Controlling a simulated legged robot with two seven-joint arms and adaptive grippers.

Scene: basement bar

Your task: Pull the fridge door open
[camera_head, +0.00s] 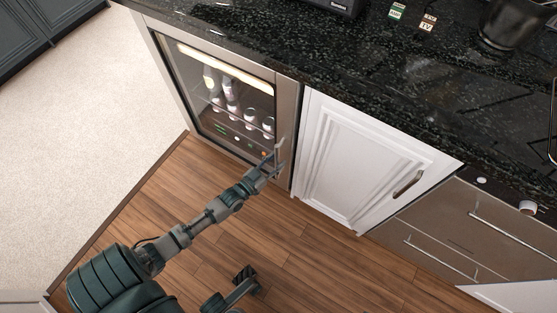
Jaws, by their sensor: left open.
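The fridge (287,110) is a built-in, steel-framed unit under the dark counter at the upper left. Its glass door looks closed, and bottles and cans show behind the glass. A slim upright handle (281,146) is on the door's right side. My left gripper (277,166) is open at the lower end of this handle, close to the door's lower right corner. Its fingers overlap the handle in the picture; whether they touch it or are around it I cannot tell.
A white cabinet door (350,160) adjoins the fridge on the right, followed by brown drawers (450,235) with bar handles. The black speckled counter (330,60) overhangs them. The wood floor (320,265) in front is clear apart from parts of my own body. Pale carpet (80,130) lies at left.

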